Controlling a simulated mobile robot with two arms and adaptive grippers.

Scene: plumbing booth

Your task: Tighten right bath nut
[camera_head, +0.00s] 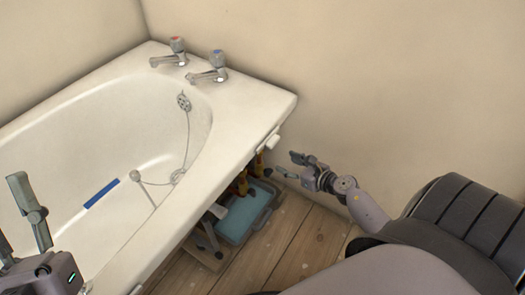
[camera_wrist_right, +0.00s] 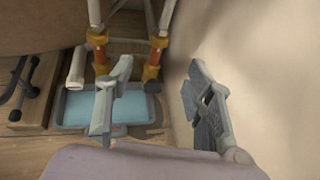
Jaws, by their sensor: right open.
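Two pale vertical pipes with orange-brown fittings show in the right wrist view, a left fitting (camera_wrist_right: 97,40) and a right fitting (camera_wrist_right: 158,42). Which part is the right bath nut I cannot tell. In the head view the fittings (camera_head: 258,165) show partly under the bath's edge. My right gripper (camera_head: 291,166) is open and empty beside the bath end, near the wall. In the wrist view its fingers (camera_wrist_right: 160,88) stand wide apart; the left finger overlaps the view near the pipes, with no visible contact. My left gripper (camera_head: 15,210) is over the bath, fingers apart, partly cut off.
The white bath (camera_head: 80,110) has two taps (camera_head: 215,68) and a blue strip (camera_head: 101,193) inside. A tray with a blue inside (camera_wrist_right: 115,105) lies on the wooden floor below the pipes. The beige wall (camera_wrist_right: 265,70) is close to my right finger.

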